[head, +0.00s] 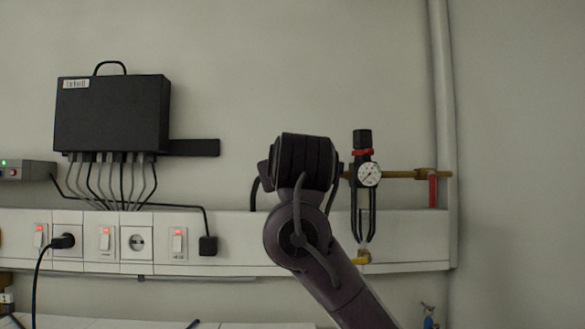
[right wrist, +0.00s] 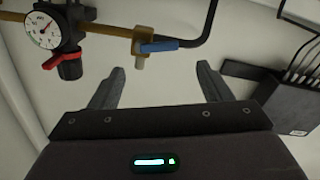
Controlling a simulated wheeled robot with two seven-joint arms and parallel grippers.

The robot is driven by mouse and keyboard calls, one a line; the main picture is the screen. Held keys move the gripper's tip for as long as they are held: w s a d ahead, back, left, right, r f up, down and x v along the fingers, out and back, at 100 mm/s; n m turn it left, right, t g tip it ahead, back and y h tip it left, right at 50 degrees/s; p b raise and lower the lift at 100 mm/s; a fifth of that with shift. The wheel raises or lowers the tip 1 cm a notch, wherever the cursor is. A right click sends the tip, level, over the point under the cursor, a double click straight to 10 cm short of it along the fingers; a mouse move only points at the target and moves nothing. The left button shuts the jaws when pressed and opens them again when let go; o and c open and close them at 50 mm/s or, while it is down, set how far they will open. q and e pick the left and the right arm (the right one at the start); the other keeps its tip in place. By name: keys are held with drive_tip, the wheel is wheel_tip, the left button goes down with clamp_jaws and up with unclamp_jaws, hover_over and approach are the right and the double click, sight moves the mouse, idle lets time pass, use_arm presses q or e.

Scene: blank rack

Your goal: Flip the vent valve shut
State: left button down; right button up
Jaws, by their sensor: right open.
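In the right wrist view, a blue lever (right wrist: 158,46) sits on a brass valve body (right wrist: 138,50) at the end of a brass pipe, lying roughly along the pipe's line. My right gripper (right wrist: 160,70) is open and empty; the lever shows just beyond and between its fingertips, apart from them. In the head view my right wrist hides this lever and the fingers. A red handle (head: 432,190) hangs at the pipe's right end, and a yellow handle (head: 360,261) sits below the regulator. No label tells which is the vent valve. My left gripper is not in view.
A pressure gauge (head: 369,174) on a black regulator (head: 362,140) is close beside the right wrist; it also shows in the right wrist view (right wrist: 42,30). A black hose curves from the brass valve. A black box (head: 112,113) with several cables hangs left, above switches and sockets.

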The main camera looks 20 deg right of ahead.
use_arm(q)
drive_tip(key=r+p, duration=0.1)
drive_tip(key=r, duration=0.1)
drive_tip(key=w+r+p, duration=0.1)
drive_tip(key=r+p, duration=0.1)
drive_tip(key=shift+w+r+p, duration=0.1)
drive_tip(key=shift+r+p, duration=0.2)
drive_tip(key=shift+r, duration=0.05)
use_arm(e)
drive_tip(key=x, duration=0.6)
